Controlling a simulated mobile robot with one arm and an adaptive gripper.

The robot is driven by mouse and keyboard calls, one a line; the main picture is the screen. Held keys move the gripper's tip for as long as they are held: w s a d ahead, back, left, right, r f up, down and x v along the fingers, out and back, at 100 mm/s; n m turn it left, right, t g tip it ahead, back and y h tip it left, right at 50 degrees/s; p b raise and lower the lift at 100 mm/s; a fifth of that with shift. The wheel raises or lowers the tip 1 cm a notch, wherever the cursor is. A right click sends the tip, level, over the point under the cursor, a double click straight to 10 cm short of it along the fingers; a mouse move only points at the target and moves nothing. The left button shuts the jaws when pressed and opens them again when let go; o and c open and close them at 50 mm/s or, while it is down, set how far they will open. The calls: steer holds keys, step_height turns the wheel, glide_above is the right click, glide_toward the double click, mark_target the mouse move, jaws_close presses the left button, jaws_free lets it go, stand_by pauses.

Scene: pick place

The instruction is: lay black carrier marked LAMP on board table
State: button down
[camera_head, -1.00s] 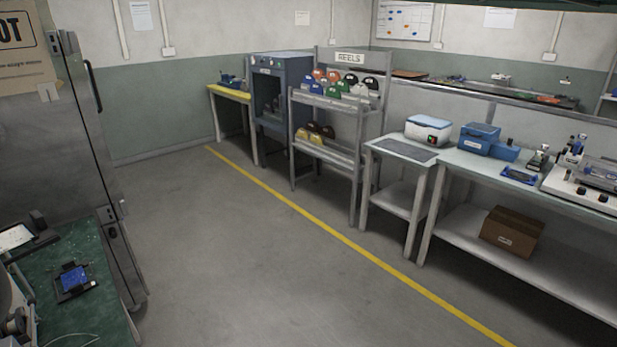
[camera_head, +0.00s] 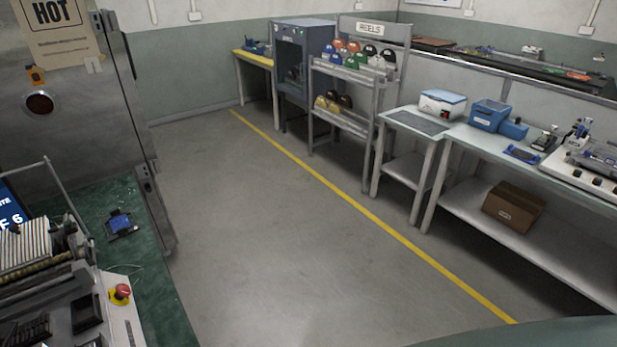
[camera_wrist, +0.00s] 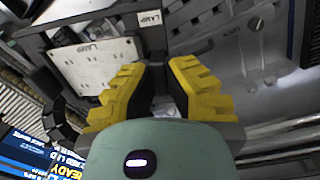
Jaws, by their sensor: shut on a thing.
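In the wrist view my gripper (camera_wrist: 160,88) has two yellow ridged fingers, closed on a dark part between them. The black carrier (camera_wrist: 153,42) extends beyond the fingertips and bears a small white LAMP tag. A white board (camera_wrist: 95,66), also printed with lettering like LAMP, lies beside the left finger, framed in dark parts. The fingers hide where the grip meets the carrier. My gripper is outside the head view. No table in the head view bears a readable board-table name; a small pale table (camera_head: 390,117) with a dark mat stands at centre right.
A green bench (camera_head: 160,290) at lower left holds another black carrier with a blue board (camera_head: 121,223) and a machine with a red button (camera_head: 121,292). A steel cabinet (camera_head: 75,110) marked HOT stands behind. Open floor (camera_head: 270,240) lies between it and the long workbench (camera_head: 465,148).

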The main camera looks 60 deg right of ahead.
steer(key=s+a+f+n+p, duration=0.2)
steer(key=s+f+n, duration=0.15)
steer(key=s, duration=0.65)
steer(key=shift+n, duration=0.45)
step_height(320, 180, down, 6)
steer(key=b, duration=0.4)
steer(key=shift+b, duration=0.3)
steer(key=shift+f+b, duration=0.2)
steer(key=shift+b, duration=0.1)
steer(key=shift+w+d, duration=0.1)
steer(key=shift+f+b, duration=0.35)
steer(key=shift+b, duration=0.2)
steer(key=shift+d+f+b, duration=0.1)
steer(key=shift+f+b, duration=0.5)
stand_by(0.5)
